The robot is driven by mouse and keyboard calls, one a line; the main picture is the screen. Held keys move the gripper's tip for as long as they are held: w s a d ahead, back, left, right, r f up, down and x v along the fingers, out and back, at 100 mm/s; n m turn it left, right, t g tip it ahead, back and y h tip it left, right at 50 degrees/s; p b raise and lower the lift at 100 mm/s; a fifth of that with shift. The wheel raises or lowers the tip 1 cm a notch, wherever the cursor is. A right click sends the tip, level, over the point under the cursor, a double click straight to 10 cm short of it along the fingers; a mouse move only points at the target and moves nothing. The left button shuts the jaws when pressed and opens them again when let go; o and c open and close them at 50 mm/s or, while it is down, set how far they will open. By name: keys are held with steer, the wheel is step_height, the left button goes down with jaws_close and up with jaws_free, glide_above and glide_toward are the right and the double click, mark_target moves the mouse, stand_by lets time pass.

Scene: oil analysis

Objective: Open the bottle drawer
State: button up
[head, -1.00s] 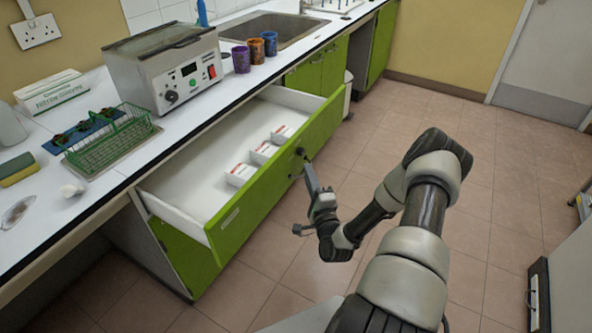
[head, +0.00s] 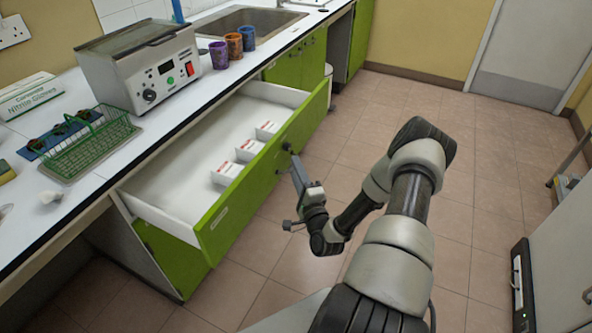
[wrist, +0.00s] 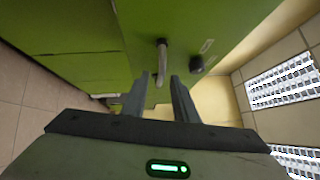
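The bottle drawer (head: 258,172) is the wide green-fronted, white-walled drawer under the counter in the head view. It stands well out from the cabinet. Several small white boxes with red print (head: 247,150) stand inside it along the front. My gripper (head: 293,162) is at the outer face of the drawer front, beside a dark knob (head: 287,146). In the wrist view, the two fingers of my gripper (wrist: 159,80) are apart. A light bar-like handle (wrist: 162,62) shows between their tips, with gaps at both sides. The dark knob (wrist: 196,65) is to their right. Contact is unclear.
The counter (head: 150,140) above holds a grey instrument (head: 140,65), a green wire basket (head: 92,140), three coloured mugs (head: 234,46) and a sink (head: 240,20). The tiled floor (head: 480,200) right of my arm is open. A grey cabinet (head: 565,250) stands at the right edge.

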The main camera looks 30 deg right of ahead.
steer(key=p+v, duration=0.1)
steer(key=v, duration=1.6)
steer(key=shift+s+p, duration=0.2)
steer(key=shift+p, duration=0.1)
steer(key=shift+r, duration=0.1)
